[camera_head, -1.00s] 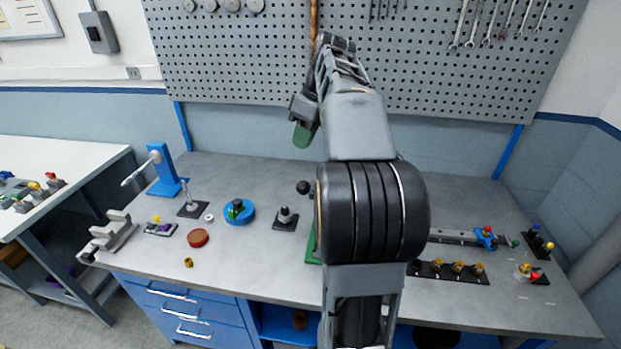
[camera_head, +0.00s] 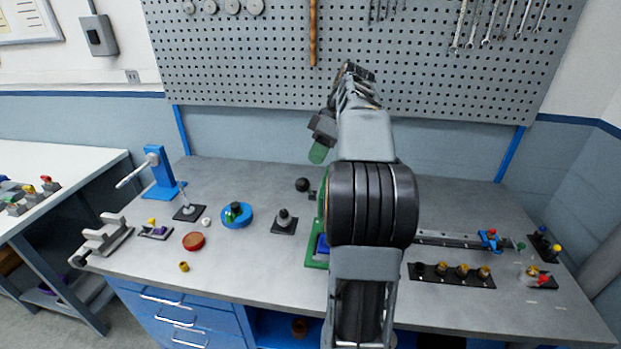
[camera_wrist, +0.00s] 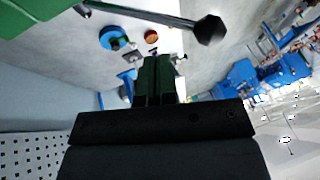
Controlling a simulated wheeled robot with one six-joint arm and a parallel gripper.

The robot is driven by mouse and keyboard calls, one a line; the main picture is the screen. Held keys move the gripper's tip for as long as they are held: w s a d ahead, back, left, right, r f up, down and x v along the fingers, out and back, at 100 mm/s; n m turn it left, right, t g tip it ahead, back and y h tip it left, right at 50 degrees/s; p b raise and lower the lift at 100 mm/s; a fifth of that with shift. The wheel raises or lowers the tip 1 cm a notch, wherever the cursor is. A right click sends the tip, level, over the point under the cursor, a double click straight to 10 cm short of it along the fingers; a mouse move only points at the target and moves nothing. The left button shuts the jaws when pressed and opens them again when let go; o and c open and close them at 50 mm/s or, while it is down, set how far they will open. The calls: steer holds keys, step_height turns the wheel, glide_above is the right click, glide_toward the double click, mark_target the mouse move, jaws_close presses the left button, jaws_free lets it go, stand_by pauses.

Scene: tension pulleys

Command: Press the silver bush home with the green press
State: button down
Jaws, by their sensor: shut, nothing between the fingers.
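The green press is mostly hidden behind my arm in the head view; part of its green base (camera_head: 314,258) and its black lever knob (camera_head: 302,185) show left of the arm. In the wrist view, a green press part (camera_wrist: 40,10) fills the upper left corner, and the lever's black knob (camera_wrist: 210,30) hangs right of my fingers. My gripper (camera_head: 318,153) is shut and empty, raised above the back of the bench, apart from the knob. Its green fingers also show in the wrist view (camera_wrist: 156,62). I cannot make out the silver bush; the press seat is hidden.
Left of the press stand a black plate with a grey peg (camera_head: 284,222), a blue round fixture (camera_head: 237,215), a red dish (camera_head: 193,241) and a blue stand (camera_head: 160,172). A black strip with several brass pieces (camera_head: 452,273) lies right. The pegboard (camera_head: 420,60) rises behind.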

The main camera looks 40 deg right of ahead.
mark_target(308, 192)
steer(key=shift+s+a+f, duration=0.3)
steer(key=shift+a+f, duration=0.45)
steer(key=shift+f, duration=0.25)
steer(key=shift+s+a+f, duration=0.25)
steer(key=shift+a+f, duration=0.5)
steer(key=shift+f, duration=0.2)
steer(key=shift+f, duration=0.1)
